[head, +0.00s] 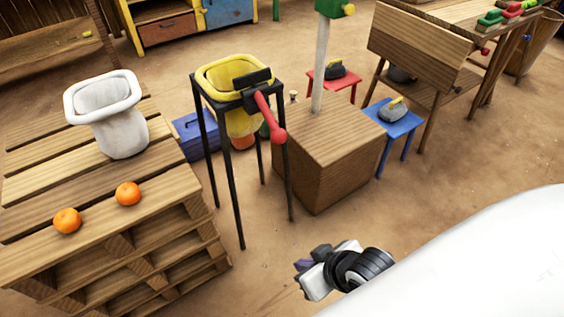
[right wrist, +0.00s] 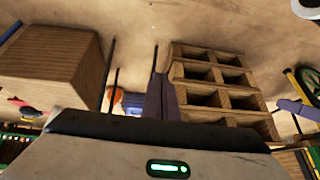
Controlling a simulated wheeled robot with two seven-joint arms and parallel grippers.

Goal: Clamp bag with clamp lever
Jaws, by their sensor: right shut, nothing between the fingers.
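A yellow bag or liner (head: 241,121) with a thick yellow rim hangs in a black four-legged stand (head: 204,150). A black clamp block (head: 252,80) sits across the rim at its right side. Its red clamp lever (head: 264,108) slants down outside the stand and ends in a red knob. A white open bag (head: 117,126) with a rolled rim stands upright on the pallet. My right gripper (head: 303,266) is low at bottom centre, in front of the stand and apart from it. Its fingers (right wrist: 161,98) are shut and empty in the right wrist view. My left gripper is out of view.
Two oranges (head: 128,193) lie on the wooden pallet (head: 105,235) at left. A wooden block (head: 328,165) with a pale post stands right of the stand. Blue (head: 394,122) and red (head: 345,80) stools hold dark weights. Bare floor lies around my right gripper.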

